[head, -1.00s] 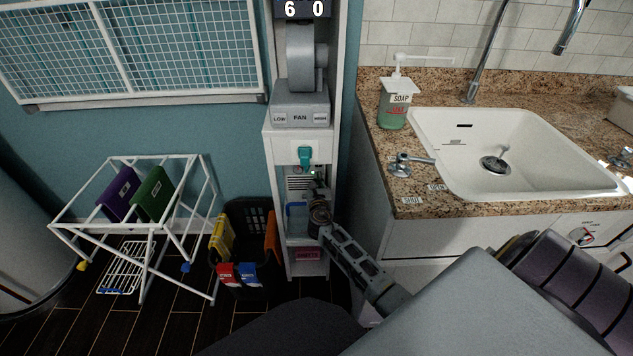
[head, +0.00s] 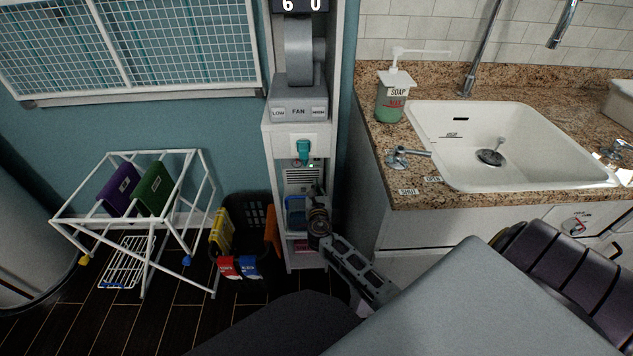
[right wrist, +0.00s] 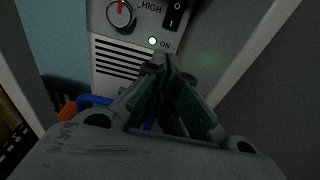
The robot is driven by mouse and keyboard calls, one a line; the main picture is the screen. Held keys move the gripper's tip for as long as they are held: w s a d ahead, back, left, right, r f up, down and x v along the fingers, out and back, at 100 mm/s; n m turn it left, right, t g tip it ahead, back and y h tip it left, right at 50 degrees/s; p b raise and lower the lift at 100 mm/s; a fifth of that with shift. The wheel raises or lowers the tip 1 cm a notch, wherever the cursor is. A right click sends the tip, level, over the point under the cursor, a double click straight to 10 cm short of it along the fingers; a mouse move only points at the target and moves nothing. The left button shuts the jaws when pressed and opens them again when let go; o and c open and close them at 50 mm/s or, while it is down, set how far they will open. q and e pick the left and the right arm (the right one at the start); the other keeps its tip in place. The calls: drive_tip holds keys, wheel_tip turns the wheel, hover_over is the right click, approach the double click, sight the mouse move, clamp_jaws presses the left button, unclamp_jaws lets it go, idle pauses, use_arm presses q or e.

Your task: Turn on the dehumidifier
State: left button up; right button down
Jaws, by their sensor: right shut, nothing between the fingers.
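The dehumidifier (head: 301,179) is a pale box with a slatted front, standing in the narrow white cabinet below the fan. In the right wrist view its panel has a knob (right wrist: 121,13) with a red pointer, a black rocker switch (right wrist: 174,14) marked I and O, and a green lamp (right wrist: 152,41) lit beside the word ON. The lamp also glows in the head view (head: 311,165). My right gripper (head: 314,188) is shut and empty, in front of the dehumidifier; its fingertips (right wrist: 167,62) appear below the switch, apart from it. My left gripper is not in view.
A teal plug (head: 303,150) sits in an outlet above the dehumidifier. A blue container (head: 295,214) is below it, partly behind my gripper. The cabinet walls are close on both sides. A dark basket (head: 251,215) and drying rack (head: 150,215) stand left; the sink counter (head: 395,187) is right.

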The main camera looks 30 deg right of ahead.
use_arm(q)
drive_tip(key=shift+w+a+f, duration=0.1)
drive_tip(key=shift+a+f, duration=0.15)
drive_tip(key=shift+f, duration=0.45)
use_arm(e)
drive_tip(key=shift+f+v, duration=0.25)
drive_tip(key=shift+v, duration=0.85)
drive_tip(key=shift+f+v, duration=0.25)
drive_tip(key=shift+v, duration=0.9)
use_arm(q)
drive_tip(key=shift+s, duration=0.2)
